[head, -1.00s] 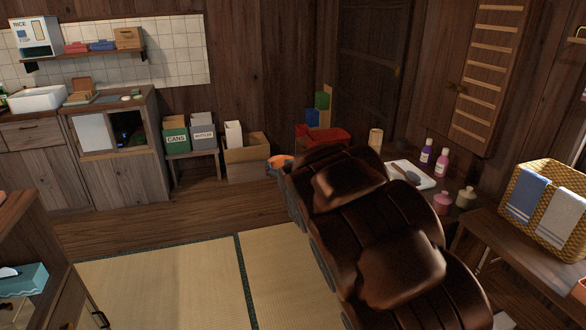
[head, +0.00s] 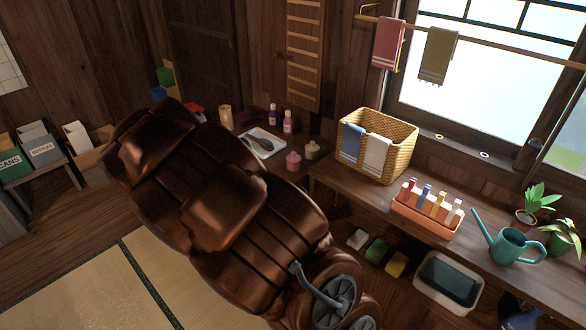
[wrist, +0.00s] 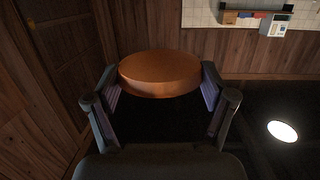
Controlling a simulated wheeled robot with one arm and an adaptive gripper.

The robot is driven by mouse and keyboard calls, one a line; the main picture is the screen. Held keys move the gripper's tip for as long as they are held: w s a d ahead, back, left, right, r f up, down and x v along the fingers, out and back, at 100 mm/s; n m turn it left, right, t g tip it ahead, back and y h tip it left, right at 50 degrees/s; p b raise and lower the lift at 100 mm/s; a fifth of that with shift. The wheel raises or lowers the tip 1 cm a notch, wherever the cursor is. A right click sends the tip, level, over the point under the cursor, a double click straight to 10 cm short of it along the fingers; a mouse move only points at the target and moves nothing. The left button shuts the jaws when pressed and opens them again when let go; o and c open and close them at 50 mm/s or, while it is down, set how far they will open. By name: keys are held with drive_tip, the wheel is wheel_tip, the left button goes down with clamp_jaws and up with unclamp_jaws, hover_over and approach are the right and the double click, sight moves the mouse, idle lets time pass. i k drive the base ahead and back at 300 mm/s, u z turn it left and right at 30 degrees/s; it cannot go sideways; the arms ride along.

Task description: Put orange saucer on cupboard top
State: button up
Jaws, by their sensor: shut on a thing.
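The orange saucer (wrist: 160,72) shows in the wrist view as a thick round disc held level. My gripper (wrist: 159,84) is shut on it, with one finger at its left edge and the other at its right edge. In the head view my own large brown arm fills the middle and hides the gripper and saucer. The low wooden cupboard with a sliding door, seen earlier at the left, is out of the head view now.
A side table (head: 490,255) under the window bears a wicker basket (head: 400,125), an orange planter-like box (head: 425,222) and a teal watering can (head: 510,245). Bins (head: 42,150) stand at the left. Tatami (head: 85,295) at lower left is clear.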

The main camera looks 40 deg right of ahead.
sight(562, 288)
drive_tip(key=z, duration=0.05)
drive_tip(key=k, duration=1.25)
drive_tip(key=u, duration=0.35)
drive_tip(key=k, duration=1.1)
drive_tip(key=u, duration=0.25)
